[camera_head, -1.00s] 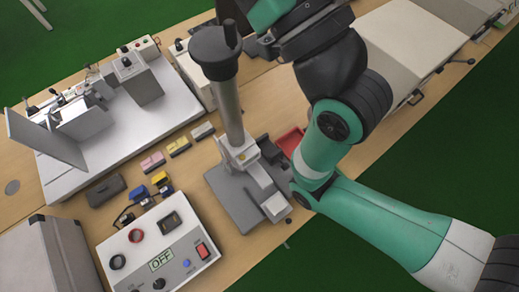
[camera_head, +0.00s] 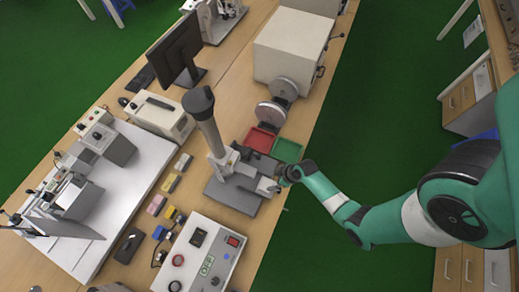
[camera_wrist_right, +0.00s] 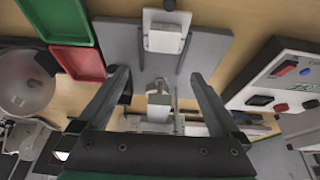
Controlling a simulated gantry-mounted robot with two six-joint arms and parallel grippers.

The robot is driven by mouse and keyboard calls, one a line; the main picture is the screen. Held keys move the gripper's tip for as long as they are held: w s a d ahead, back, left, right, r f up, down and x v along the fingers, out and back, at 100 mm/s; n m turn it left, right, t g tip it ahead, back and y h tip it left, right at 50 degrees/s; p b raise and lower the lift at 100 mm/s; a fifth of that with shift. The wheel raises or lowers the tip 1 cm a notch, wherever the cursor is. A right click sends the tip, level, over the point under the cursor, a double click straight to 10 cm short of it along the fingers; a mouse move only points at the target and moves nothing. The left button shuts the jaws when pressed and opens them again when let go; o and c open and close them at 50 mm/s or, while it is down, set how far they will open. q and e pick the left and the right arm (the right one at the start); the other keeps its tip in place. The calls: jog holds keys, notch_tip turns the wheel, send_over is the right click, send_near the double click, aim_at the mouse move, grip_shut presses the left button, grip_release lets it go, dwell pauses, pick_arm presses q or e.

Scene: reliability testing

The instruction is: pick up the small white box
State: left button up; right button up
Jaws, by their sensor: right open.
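The small white box (camera_head: 184,162) lies on the wooden table in the head view, behind a yellow box and left of the test stand. My right gripper (camera_head: 270,184) is to its right, beside the grey test stand (camera_head: 234,195), with a clear gap to the box. In the right wrist view the right gripper (camera_wrist_right: 160,76) has its two fingers wide apart with nothing held. The stand's grey base (camera_wrist_right: 122,45) and a white block (camera_wrist_right: 166,38) lie beyond them. I cannot make out the small white box there. My left gripper is not in view.
The stand's tall column (camera_head: 209,135) rises between my gripper and the box. A red tray (camera_head: 259,139) and a green tray (camera_head: 287,150) sit behind the gripper. Yellow (camera_head: 171,184) and pink (camera_head: 155,205) boxes lie near the white one. A control box (camera_head: 203,255) stands in front.

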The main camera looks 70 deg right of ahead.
jog(key=s+a, duration=0.1)
jog(key=b, duration=0.6)
send_near(264, 184)
jog(key=f, duration=0.3)
jog(key=shift+w+d+f, duration=0.15)
jog(key=shift+w, duration=0.15)
jog(key=shift+w+f, duration=0.15)
jog(key=b+x, duration=0.5)
jog(key=shift+w, duration=0.15)
jog(key=c, duration=1.3)
jog(key=shift+r+p, duration=0.5)
jog(key=shift+r, duration=0.15)
notch_tip(264, 184, up, 3)
jog(key=shift+f+p, duration=0.25)
jog(key=shift+p, duration=0.95)
jog(key=s+d+r+p, duration=0.9)
jog(key=s+p, duration=0.1)
jog(key=p, duration=0.3)
jog(key=shift+d+r, duration=0.2)
jog(key=shift+d, duration=0.2)
